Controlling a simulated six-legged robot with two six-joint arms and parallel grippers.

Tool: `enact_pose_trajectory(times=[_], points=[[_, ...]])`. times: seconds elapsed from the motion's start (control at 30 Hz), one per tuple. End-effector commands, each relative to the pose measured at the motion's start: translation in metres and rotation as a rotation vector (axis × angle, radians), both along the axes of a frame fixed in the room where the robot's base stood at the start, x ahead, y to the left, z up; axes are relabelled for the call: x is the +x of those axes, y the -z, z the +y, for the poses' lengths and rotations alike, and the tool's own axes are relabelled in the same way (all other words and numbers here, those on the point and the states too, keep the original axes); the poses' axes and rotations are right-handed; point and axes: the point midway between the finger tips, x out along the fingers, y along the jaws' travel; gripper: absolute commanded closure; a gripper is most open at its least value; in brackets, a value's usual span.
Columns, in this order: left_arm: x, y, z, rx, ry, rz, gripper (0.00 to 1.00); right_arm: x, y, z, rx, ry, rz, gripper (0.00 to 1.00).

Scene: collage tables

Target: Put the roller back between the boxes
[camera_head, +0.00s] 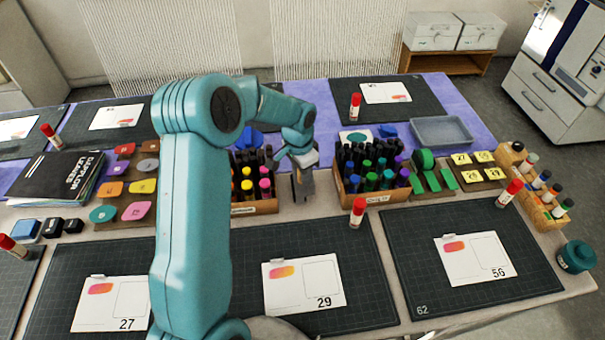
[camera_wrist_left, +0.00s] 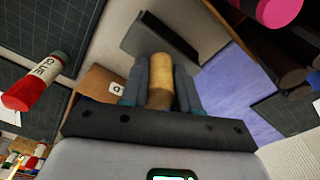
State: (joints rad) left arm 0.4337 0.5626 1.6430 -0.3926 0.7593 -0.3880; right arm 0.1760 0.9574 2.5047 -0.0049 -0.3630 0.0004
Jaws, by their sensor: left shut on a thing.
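My left gripper (camera_head: 304,178) is low in the gap between two brown boxes of markers. The left box (camera_head: 256,208) holds black, yellow and pink markers; the right box (camera_head: 378,199) holds black, green, blue and purple ones. In the left wrist view my gripper (camera_wrist_left: 161,92) is shut on the tan handle (camera_wrist_left: 160,72) of the roller, with a dark grey, flat-looking part (camera_wrist_left: 140,37) beyond it. In the head view the gripper mostly hides the roller. I cannot tell whether the roller touches the table. My right gripper is not in view.
A red-capped glue stick (camera_head: 357,212) stands before the right box. Dark mats with cards, such as card 29 (camera_head: 303,285), lie in front. Colored pads (camera_head: 130,187) lie left, a grey tray (camera_head: 441,131) at back right.

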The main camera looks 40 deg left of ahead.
Motion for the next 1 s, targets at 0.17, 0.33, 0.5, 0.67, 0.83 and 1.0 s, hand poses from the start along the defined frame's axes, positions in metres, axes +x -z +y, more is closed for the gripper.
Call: enact_pose_trajectory(times=[0.17, 0.33, 0.5, 0.67, 0.83, 1.0], points=[[0.001, 0.012, 0.0, 0.002, 0.0, -0.002, 1.0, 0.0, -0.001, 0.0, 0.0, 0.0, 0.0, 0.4], [0.001, 0.012, 0.0, 0.002, 0.0, -0.002, 1.0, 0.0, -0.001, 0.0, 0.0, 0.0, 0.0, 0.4], [0.001, 0.017, 0.0, 0.001, 0.0, -0.002, 1.0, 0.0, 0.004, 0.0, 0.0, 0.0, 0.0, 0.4], [0.0, 0.023, 0.0, 0.001, 0.0, 0.0, 1.0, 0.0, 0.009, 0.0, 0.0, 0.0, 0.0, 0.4], [-0.001, 0.027, -0.001, -0.001, 0.001, 0.003, 1.0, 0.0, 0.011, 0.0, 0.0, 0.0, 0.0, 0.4], [-0.002, 0.029, -0.001, -0.003, 0.001, 0.008, 0.44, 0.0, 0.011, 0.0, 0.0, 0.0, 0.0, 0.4]])
